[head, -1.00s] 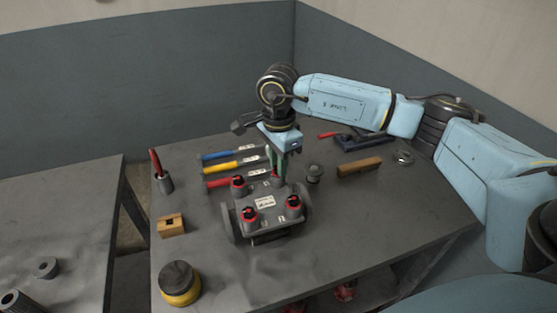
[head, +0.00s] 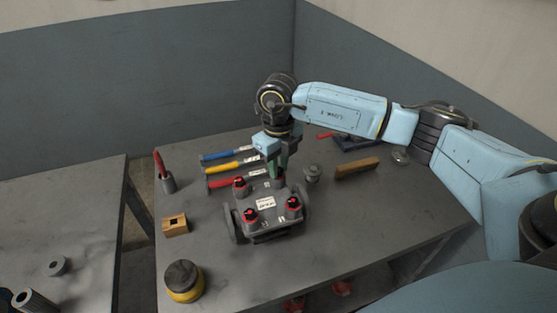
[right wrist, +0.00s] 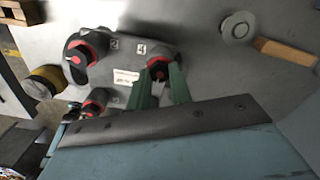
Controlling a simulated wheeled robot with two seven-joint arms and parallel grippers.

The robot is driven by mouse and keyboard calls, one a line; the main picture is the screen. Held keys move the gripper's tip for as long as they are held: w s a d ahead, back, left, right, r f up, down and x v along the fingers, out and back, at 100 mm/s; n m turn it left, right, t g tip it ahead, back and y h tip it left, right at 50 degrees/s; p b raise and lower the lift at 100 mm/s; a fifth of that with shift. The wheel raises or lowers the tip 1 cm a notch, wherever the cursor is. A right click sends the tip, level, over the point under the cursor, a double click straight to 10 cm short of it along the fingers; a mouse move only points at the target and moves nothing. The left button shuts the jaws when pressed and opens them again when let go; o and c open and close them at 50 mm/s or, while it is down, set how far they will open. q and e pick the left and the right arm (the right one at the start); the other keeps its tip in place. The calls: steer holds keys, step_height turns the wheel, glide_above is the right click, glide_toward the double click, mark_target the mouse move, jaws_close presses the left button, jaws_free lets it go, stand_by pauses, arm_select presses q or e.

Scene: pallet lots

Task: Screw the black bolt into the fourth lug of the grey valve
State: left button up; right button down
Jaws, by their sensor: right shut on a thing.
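The grey valve (head: 272,222) stands on the grey table, with a white label on top. Three of its lugs carry black bolts with red rings; they show at the front left (head: 250,215), front right (head: 293,205) and back left (head: 240,184). My right gripper (head: 279,172) points down at the back right lug, by the mark 4 in the right wrist view. Its green fingers (right wrist: 161,86) are shut on the black bolt (right wrist: 159,73), which stands at that lug with red around it. How deep the bolt sits is hidden. My left gripper is not in view.
Blue, yellow and red-handled tools (head: 232,165) lie behind the valve. A grey round part (head: 312,174) and a wooden bar (head: 357,167) lie to its right.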

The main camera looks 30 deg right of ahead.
steer(key=m+p, duration=0.1)
steer(key=m, duration=0.3)
steer(key=c, duration=1.4)
jaws_free()
